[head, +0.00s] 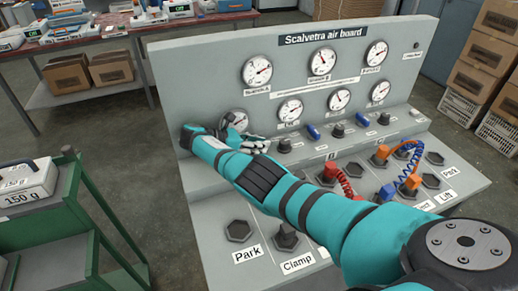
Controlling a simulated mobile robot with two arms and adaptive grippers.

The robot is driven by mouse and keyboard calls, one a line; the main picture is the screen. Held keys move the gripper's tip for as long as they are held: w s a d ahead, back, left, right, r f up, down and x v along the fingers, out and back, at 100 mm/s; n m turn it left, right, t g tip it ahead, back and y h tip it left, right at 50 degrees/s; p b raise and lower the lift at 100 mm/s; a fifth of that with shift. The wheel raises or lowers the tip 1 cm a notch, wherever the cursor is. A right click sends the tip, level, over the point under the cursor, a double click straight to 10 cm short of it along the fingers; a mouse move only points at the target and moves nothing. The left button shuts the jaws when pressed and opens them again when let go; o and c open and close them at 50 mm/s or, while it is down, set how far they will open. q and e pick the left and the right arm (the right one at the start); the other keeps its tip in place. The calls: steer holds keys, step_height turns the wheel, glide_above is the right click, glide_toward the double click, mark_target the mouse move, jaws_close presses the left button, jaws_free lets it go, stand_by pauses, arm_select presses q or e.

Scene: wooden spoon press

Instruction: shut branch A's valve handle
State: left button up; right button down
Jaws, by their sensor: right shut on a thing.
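The grey air board titled "Scalvetra air board" (215,68) fills the middle of the head view. Two blue valve handles (313,132) and (363,119) show further right on the ledge, apart from the gripper. My left gripper is out of view.
My right arm crosses the lower panel. A red coiled hose (345,186) and a blue hose (412,158) with orange connectors stand to the right. "Park" and "Clamp" ports (238,231) are at the front. A green cart (75,225) stands left, with floor between.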

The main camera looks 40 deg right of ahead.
stand_by(0.4)
steer(key=c, duration=1.2)
jaws_free()
